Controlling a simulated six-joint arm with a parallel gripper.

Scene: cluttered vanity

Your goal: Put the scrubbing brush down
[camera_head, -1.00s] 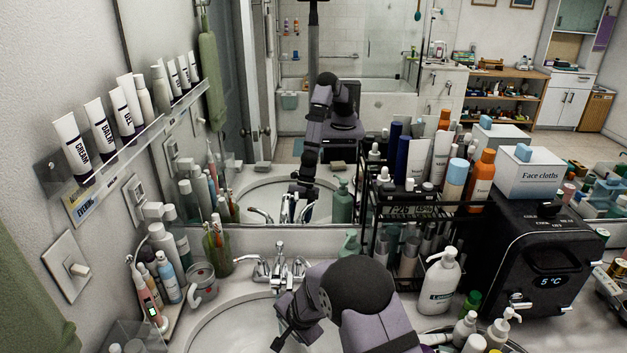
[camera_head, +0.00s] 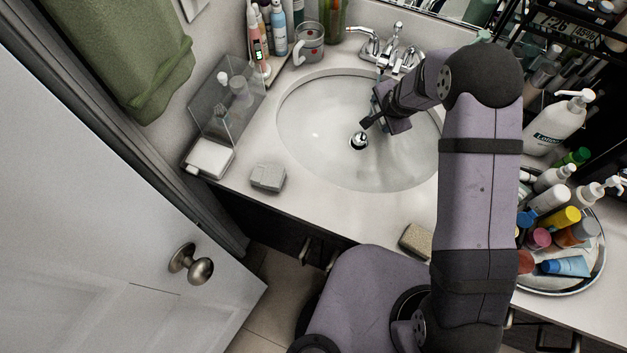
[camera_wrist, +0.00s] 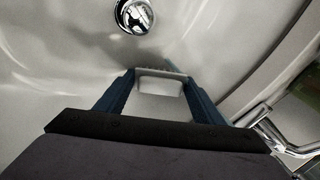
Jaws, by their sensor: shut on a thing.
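My gripper (camera_head: 382,95) is over the right part of the white sink basin (camera_head: 315,125), below the tap (camera_head: 385,55). In the wrist view my gripper (camera_wrist: 158,88) has its two blue fingers on either side of a small pale grey-white thing, which I take to be the scrubbing brush (camera_wrist: 158,86). A bumpy edge shows along its far side. The fingers are shut on it. Whether it touches the basin is unclear. The wrist hides the near part of the brush, and I cannot make it out in the head view.
A metal drain plug (camera_head: 358,141) sits in the basin. A grey block (camera_head: 267,178) and a tan sponge (camera_head: 415,241) lie on the front counter. A crowded round tray (camera_head: 597,270) and pump bottle (camera_head: 560,122) stand right. A mug (camera_head: 309,44) and clear box (camera_head: 226,98) stand left.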

